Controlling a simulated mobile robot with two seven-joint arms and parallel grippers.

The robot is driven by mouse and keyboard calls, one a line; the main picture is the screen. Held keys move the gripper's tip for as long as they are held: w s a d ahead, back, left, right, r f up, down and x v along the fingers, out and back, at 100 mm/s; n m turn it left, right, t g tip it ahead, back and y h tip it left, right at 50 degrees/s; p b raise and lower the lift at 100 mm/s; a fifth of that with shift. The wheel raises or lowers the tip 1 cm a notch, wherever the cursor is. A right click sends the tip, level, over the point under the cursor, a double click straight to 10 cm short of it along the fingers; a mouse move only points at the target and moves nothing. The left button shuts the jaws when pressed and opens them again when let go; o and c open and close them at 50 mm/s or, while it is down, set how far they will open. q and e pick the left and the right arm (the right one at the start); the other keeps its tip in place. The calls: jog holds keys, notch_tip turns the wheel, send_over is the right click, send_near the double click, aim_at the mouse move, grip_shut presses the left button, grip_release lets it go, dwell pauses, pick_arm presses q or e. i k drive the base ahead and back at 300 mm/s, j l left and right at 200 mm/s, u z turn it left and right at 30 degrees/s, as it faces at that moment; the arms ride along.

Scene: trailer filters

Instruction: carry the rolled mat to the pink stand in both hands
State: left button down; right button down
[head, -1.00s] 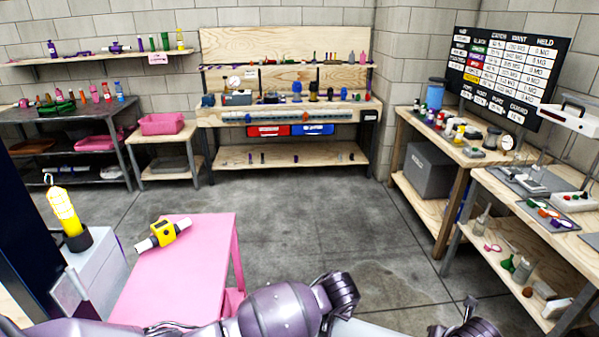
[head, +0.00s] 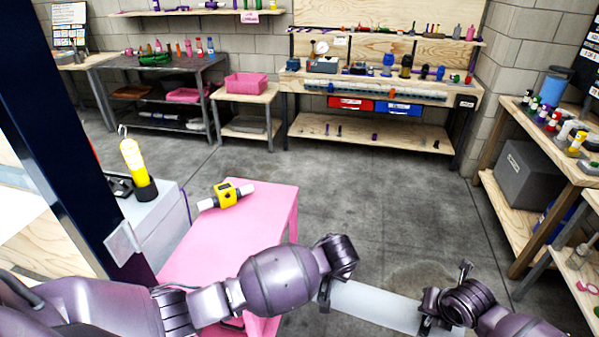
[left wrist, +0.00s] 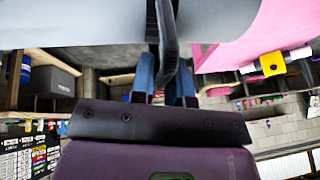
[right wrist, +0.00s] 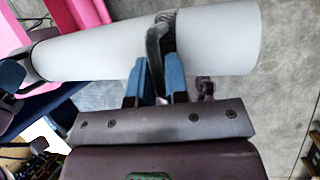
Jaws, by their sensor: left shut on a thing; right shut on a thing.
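The rolled mat (head: 375,307) is a pale grey-white roll held level between my two grippers, right of the pink stand. My left gripper (head: 326,290) is shut at its left part; in the left wrist view its blue fingers (left wrist: 165,88) meet a dark strap on the roll. My right gripper (head: 430,308) is shut at its right part; in the right wrist view its blue fingers (right wrist: 160,80) close on another dark strap (right wrist: 160,40). The pink stand (head: 250,235) has a flat top, partly hidden by my left arm.
A yellow device with white ends (head: 228,195) lies on the stand's far part. A grey cabinet (head: 165,225) with a yellow lamp (head: 137,168) stands to its left, beside a dark post (head: 75,130). Workbenches line the back and right. The grey floor (head: 370,200) between is open.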

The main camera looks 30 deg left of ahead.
aim_at(249, 242)
jog(key=i+u, duration=0.2)
jog(key=u, duration=0.2)
jog(key=i+l+u, duration=0.15)
jog(key=u, duration=0.25)
jog(key=i+l+u, duration=0.15)
jog(key=u, duration=0.25)
jog(key=i+l+u, duration=0.6)
jog(key=k+j, duration=0.1)
